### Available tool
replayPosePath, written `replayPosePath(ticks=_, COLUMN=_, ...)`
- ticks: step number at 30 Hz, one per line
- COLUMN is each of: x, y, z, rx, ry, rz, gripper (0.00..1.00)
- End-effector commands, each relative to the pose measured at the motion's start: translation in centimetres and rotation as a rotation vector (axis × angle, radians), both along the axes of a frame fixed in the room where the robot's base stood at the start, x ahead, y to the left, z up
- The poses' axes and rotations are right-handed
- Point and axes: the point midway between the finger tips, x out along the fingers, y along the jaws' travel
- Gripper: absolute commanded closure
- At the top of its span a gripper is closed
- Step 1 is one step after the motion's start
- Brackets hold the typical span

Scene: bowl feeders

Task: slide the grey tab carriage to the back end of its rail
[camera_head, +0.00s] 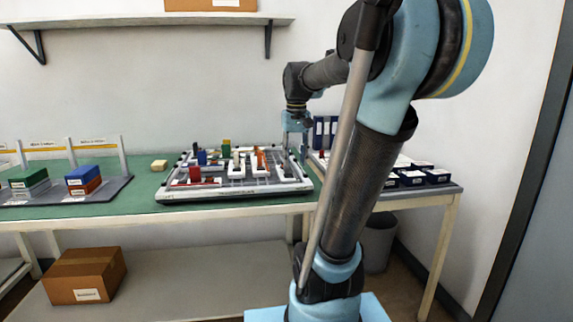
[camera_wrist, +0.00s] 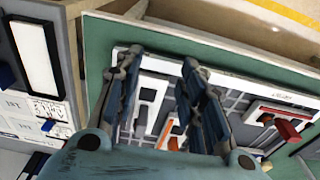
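The grey feeder board (camera_head: 232,191) lies on the green table top and carries several coloured tabs on white-framed rails. In the wrist view, a small grey piece (camera_wrist: 147,96) sits in a white frame between my fingers and looks like the grey tab carriage; I cannot tell for sure. My gripper (camera_wrist: 160,62) is open above the board, its two fingers apart with nothing between them gripped. In the head view, my gripper (camera_head: 293,138) is at the board's right end, where the grey tab is not clearly visible. Contact with it cannot be told.
Orange (camera_head: 260,158), red (camera_head: 195,174), blue (camera_head: 202,157) and green (camera_head: 226,146) tabs stand on the board. A cream block (camera_head: 159,165) lies to its left. Stacked boxes (camera_head: 84,180) stand further left. Dark boxes (camera_head: 411,178) and binders (camera_head: 323,132) are at the right.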

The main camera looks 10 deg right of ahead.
Motion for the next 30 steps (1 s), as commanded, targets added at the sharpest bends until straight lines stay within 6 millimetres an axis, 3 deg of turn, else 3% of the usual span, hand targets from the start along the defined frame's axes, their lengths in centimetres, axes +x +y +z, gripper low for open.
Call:
replayPosePath(ticks=1, x=1.8, y=0.0, z=1.4, rx=0.000, ry=0.008, rz=-0.001, gripper=0.63)
replayPosePath(ticks=6, x=7.1, y=0.0, z=4.9, rx=0.001, ry=0.035, rz=-0.004, gripper=0.63)
replayPosePath(ticks=15, x=14.7, y=0.0, z=8.9, rx=0.001, ry=0.075, rz=-0.009, gripper=0.63)
replayPosePath(ticks=23, x=16.8, y=0.0, z=9.6, rx=0.002, ry=0.087, rz=-0.010, gripper=0.63)
replayPosePath(ticks=30, x=16.8, y=0.0, z=6.9, rx=0.001, ry=0.087, rz=-0.009, gripper=0.63)
